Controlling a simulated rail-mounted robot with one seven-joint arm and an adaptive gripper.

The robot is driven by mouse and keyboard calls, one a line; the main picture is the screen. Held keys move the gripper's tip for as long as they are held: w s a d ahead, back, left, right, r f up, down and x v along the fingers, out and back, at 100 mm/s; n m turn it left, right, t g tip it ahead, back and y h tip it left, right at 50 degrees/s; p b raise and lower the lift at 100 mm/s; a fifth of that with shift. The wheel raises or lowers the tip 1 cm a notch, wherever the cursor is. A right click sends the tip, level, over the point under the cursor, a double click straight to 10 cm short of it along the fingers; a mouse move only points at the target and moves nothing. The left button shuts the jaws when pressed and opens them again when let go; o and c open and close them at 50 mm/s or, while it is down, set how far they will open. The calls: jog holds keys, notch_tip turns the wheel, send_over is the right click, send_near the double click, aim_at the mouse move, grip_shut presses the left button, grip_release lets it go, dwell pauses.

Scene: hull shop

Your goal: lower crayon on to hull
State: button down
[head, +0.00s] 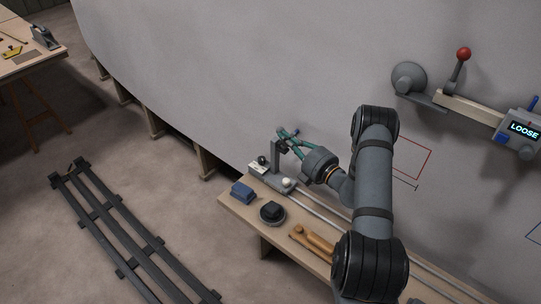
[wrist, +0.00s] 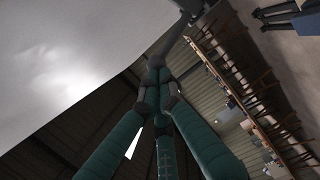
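The hull (head: 220,75) is the large pale grey curved surface filling the back; it also shows in the wrist view (wrist: 70,60). A carriage with a dark grey upright post (head: 277,148) stands at the left end of the bench, close to the hull. My gripper (head: 281,134), with green fingers, reaches to the top of this post. In the wrist view its fingertips (wrist: 156,66) come together at the end of a grey bar (wrist: 172,36). They look shut; I cannot tell whether the bar is between them or only touched. I cannot make out the crayon.
The bench (head: 234,206) carries a blue block (head: 243,192), a dark round puck (head: 272,212) and a wooden piece (head: 310,240). A display (head: 523,130) reads LOOSE, beside a red-knobbed lever (head: 463,54). A red outline (head: 414,153) marks the hull. A dark rack (head: 125,235) lies on the floor.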

jog(key=shift+w+d+r, duration=0.15)
dwell(0.4)
jog(key=s+a+r+v, duration=0.1)
jog(key=a+v, duration=0.1)
jog(key=v, duration=1)
jog(key=shift+s+b, duration=0.35)
jog(key=shift+s, duration=0.2)
jog(key=shift+r, duration=0.1)
